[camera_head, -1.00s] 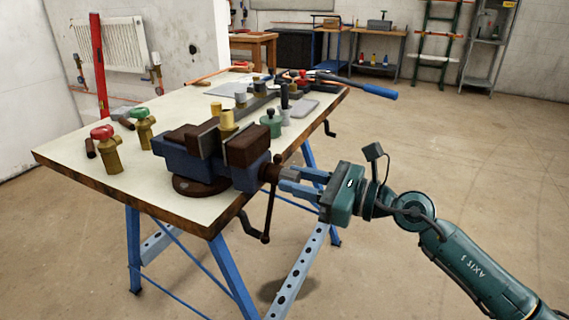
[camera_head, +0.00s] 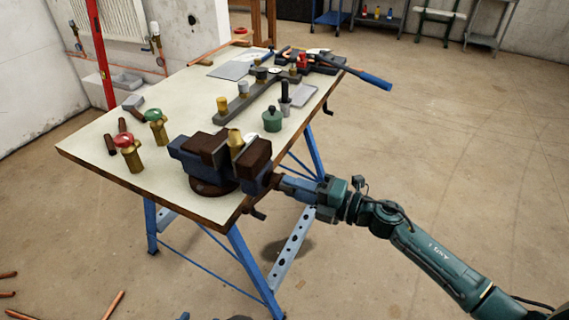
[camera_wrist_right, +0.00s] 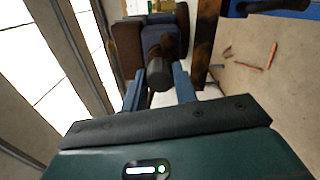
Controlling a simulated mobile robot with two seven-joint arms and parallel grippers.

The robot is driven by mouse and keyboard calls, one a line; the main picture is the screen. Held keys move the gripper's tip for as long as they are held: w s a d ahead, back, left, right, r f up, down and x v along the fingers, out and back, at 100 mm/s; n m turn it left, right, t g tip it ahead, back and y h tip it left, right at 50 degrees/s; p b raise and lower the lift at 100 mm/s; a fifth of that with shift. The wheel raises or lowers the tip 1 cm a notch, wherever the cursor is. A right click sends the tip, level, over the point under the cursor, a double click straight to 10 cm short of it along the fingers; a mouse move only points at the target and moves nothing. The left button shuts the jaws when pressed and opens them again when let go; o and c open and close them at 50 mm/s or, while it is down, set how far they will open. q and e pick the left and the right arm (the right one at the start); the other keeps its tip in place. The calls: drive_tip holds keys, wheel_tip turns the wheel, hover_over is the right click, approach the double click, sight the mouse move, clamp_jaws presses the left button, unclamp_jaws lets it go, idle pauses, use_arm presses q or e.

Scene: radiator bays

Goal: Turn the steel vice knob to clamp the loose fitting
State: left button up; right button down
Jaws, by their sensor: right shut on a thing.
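The vice (camera_head: 205,160), blue with brown jaws, sits at the near right corner of the workbench. A brass fitting (camera_head: 236,142) stands upright between its jaws; whether they press on it I cannot tell. My right gripper (camera_head: 280,182) is at the outer end of the vice screw, its blue fingers shut on the vice knob. In the right wrist view the dark knob (camera_wrist_right: 158,73) lies between the two fingers (camera_wrist_right: 158,92). The fingers partly hide the knob in the head view, and its cross bar cannot be made out. My left gripper is not in view.
On the workbench (camera_head: 185,110) stand a red-topped valve (camera_head: 128,150), a green-topped valve (camera_head: 156,126), a green pot (camera_head: 272,121) and a grey bar with fittings. A blue-handled tool (camera_head: 372,80) overhangs the far right edge. The floor right of the bench is open.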

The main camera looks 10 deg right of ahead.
drive_tip(key=m+p, duration=0.6)
drive_tip(key=m, duration=0.3)
drive_tip(key=shift+d+f, duration=0.1)
drive_tip(key=shift+d, duration=0.05)
drive_tip(key=c, duration=1.3)
unclamp_jaws()
drive_tip(key=shift+s+d, duration=0.1)
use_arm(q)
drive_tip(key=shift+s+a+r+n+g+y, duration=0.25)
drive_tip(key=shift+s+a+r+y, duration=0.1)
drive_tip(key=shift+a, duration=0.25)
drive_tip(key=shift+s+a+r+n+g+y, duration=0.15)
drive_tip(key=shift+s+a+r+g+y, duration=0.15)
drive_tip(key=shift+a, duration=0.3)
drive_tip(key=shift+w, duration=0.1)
